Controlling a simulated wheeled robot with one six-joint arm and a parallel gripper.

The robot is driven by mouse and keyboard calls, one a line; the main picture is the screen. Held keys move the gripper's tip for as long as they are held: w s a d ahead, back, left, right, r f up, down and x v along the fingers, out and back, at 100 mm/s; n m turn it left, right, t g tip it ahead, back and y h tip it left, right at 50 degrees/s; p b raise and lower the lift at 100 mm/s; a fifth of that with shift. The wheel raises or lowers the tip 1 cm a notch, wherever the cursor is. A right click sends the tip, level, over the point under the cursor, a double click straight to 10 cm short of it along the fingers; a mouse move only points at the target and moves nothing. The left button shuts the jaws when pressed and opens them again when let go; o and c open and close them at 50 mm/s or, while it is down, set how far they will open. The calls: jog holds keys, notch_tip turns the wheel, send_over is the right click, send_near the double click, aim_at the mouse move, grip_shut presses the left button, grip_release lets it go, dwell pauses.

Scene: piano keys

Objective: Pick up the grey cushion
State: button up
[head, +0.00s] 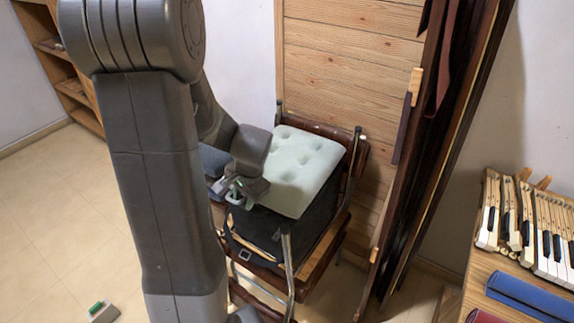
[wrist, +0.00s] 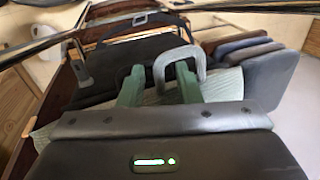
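A pale grey-green tufted cushion (head: 300,165) lies on a black bag on a chair in the head view. In the wrist view its pale striped surface (wrist: 226,84) shows behind my gripper's body. My gripper (head: 236,190) is at the cushion's left front edge in the head view; contact cannot be told. In the wrist view the green fingers of my gripper (wrist: 158,88) stand apart, with nothing clearly held between them. A grey U-shaped piece (wrist: 180,60) shows at the right finger.
The black bag (head: 308,225) rests on a chair with metal legs (head: 289,268). A wooden panel (head: 345,65) stands behind it, and tall dark boards (head: 420,170) lean at its right. Piano keys (head: 545,240) lie on a bench at far right. The floor at left is mostly clear.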

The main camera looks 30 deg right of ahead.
jog(key=shift+w+f, duration=0.15)
jog(key=shift+f, duration=0.45)
grip_shut()
